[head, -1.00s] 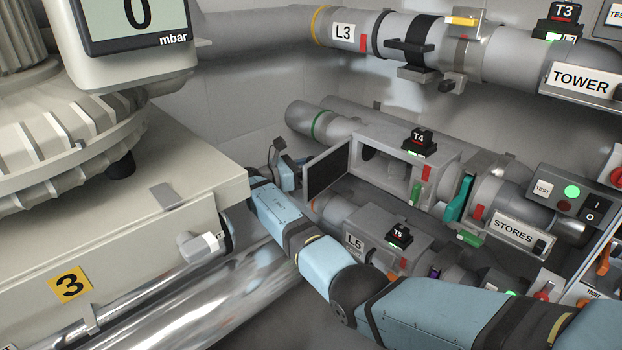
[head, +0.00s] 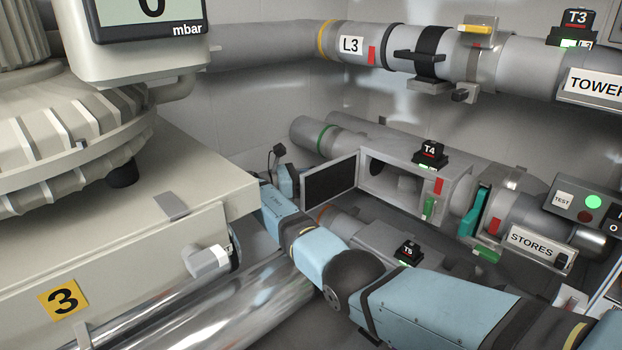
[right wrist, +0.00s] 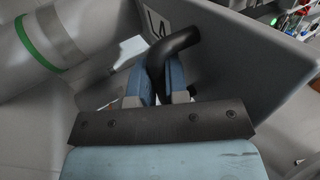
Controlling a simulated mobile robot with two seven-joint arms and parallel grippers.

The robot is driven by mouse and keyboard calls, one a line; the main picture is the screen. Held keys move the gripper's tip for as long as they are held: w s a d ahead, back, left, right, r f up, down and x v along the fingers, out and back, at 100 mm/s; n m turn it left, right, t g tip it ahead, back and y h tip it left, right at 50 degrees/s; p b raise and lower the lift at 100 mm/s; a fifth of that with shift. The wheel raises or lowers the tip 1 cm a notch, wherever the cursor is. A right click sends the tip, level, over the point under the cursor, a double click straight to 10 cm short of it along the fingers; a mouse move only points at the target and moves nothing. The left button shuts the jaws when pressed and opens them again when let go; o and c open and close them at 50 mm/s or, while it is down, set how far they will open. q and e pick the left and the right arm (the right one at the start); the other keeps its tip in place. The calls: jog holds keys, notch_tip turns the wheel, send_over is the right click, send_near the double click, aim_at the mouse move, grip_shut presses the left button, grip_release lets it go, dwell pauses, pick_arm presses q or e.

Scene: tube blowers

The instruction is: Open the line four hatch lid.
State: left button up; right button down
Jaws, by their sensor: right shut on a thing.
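The line four hatch lid (head: 330,184) stands swung out from the left side of its box (head: 420,187) under the T4 unit in the head view. Its dark inner face shows, and the box mouth is uncovered. In the right wrist view the lid's grey outer face (right wrist: 235,60) carries a partly hidden L4 label (right wrist: 157,22) and a bent black handle (right wrist: 180,41). My right gripper (right wrist: 158,84) is shut on that handle. In the head view my right arm crosses in front of line five, and its fingertips are hidden behind the lid. My left gripper is not in view.
The pump base (head: 130,240) marked 3 fills the left, close to my right arm. The L3 pipe (head: 350,45) runs above. The T4 unit (head: 430,155) sits on the hatch box. The T5 unit (head: 408,253) is just behind my arm. A STORES sign (head: 531,245) stands right.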

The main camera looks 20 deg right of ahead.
jog(key=c, duration=1.4)
grip_release()
jog(key=shift+c, duration=0.2)
pick_arm(q)
jog(key=b, duration=0.3)
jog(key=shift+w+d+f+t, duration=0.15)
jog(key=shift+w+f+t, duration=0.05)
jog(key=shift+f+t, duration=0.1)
pick_arm(e)
jog(key=a, duration=0.7)
jog(key=shift+w+a, duration=0.2)
jog(key=shift+w, duration=0.25)
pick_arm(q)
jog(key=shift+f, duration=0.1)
